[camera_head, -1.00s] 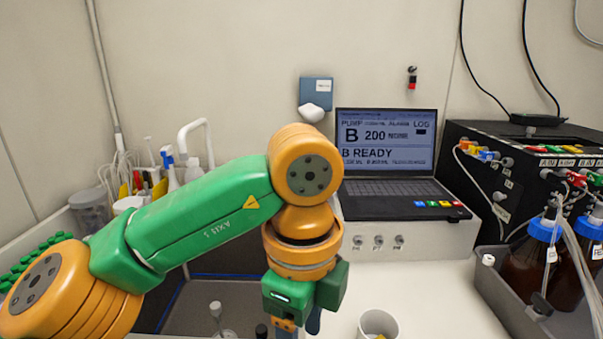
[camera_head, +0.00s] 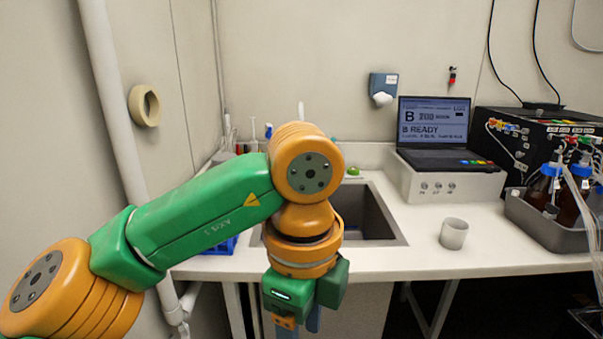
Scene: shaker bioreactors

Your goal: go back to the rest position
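My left arm comes in from the left, its green and orange links bent down at the wrist. My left gripper (camera_head: 300,322) hangs in front of the bench edge at the bottom of the head view. Its fingers are partly cut off by the frame, so I cannot tell whether they are open or shut. No held object shows at it. My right arm and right gripper are not in view.
The white bench (camera_head: 500,240) carries a sink (camera_head: 375,215), a white cup (camera_head: 454,234), a laptop (camera_head: 434,130) on a white box, a black pump unit (camera_head: 500,125) and a grey tray (camera_head: 545,222) with brown bottles. A pipe (camera_head: 110,110) stands at the left.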

